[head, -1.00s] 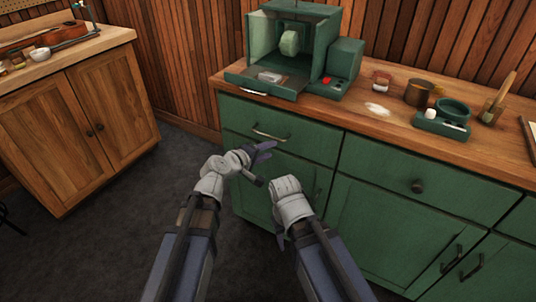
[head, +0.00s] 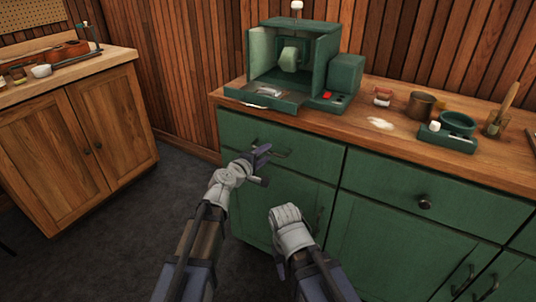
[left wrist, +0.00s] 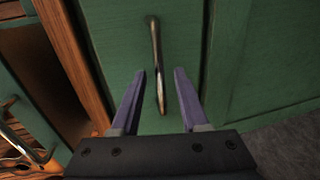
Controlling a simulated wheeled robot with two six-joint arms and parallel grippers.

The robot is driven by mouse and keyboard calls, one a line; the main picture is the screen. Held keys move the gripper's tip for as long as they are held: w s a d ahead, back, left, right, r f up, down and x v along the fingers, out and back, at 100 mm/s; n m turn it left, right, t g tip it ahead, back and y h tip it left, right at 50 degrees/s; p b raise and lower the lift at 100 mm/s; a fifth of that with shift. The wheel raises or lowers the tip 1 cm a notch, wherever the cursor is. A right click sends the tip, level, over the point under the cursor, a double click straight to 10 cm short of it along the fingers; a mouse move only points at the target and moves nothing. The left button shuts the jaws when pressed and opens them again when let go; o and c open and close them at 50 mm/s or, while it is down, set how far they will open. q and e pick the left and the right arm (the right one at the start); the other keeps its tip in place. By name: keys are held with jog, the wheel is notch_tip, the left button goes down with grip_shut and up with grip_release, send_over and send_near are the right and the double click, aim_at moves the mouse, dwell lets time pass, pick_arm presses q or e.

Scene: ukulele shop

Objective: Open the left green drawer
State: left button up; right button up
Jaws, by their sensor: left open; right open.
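The left green drawer (head: 312,166) is shut in the cabinet front under the counter. Its bar handle (head: 268,149) is partly hidden by my left gripper (head: 262,163) in the head view. In the left wrist view, the dark metal handle (left wrist: 156,50) runs between the two purple fingers of my open left gripper (left wrist: 162,74). Its near end lies between the fingertips, with a gap on both sides. My right gripper (head: 288,228) hangs lower, in front of the cabinet door below, open; its fingers are mostly hidden.
A green machine (head: 290,65) stands on the wooden counter (head: 395,143) above. A second drawer with a round knob (head: 425,202) is to the right. A wooden cabinet (head: 85,145) stands at the left. Dark floor (head: 110,225) lies free between the cabinets.

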pick_arm(q)
jog(key=shift+x, duration=1.15)
jog(key=shift+s, duration=0.1)
grip_shut()
dwell(0.4)
